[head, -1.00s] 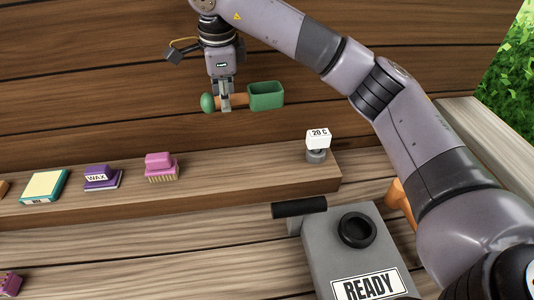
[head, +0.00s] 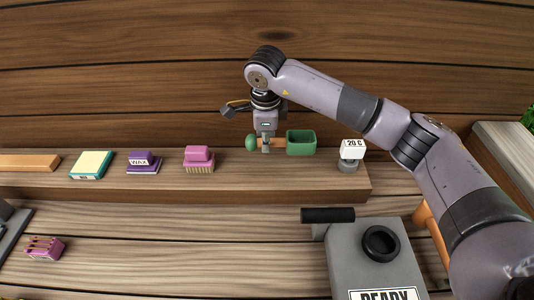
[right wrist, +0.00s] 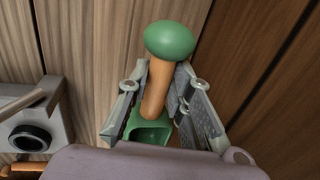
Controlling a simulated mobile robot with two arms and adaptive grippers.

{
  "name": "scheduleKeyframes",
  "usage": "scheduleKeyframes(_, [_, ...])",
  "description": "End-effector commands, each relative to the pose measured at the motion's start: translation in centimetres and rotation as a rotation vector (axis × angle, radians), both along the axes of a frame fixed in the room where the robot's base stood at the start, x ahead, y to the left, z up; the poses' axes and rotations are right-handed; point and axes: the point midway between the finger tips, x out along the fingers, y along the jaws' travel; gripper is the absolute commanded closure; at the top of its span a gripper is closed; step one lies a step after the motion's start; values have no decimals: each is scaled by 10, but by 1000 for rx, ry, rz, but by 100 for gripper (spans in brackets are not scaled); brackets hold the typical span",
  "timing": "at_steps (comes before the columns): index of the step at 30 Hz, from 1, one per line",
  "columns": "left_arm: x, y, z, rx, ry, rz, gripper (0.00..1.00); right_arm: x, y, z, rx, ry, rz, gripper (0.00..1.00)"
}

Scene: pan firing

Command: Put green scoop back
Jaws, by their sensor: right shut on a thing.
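The green scoop (head: 301,142) has a square green cup, an orange handle and a round green knob at its left end. My right gripper (head: 266,148) is shut on the orange handle, pointing down, over the back shelf (head: 230,180). The scoop is level, between the pink brush and the 20 C block. I cannot tell whether it touches the shelf. In the right wrist view the scoop's knob (right wrist: 170,40) and handle show between the fingers, and the cup is partly hidden below. My left gripper is not in view.
On the shelf stand a pink brush (head: 199,159), a purple WAX block (head: 143,162), a teal and cream box (head: 91,165) and a white 20 C block (head: 352,150). A grey READY device (head: 365,255) stands in front at right. A wooden wall closes the back.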

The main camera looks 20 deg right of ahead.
Motion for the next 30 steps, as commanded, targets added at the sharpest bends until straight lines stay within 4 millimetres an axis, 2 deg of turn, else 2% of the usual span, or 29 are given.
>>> scheduleKeyframes(3, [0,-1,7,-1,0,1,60,-1,0,-19,-1,2,1,100])
scheduleKeyframes(11, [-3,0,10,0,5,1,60,0,0,-40,0,1,1,100])
scheduleKeyframes(16, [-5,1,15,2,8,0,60,0,0,-64,-1,2,1,100])
scheduleKeyframes(28, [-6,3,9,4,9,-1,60,0,0,-73,0,-1,1,100])
scheduleKeyframes(29, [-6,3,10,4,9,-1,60,0,0,-72,0,-1,1,79])
scheduleKeyframes(30, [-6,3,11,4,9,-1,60,0,0,-71,0,-1,1,76])
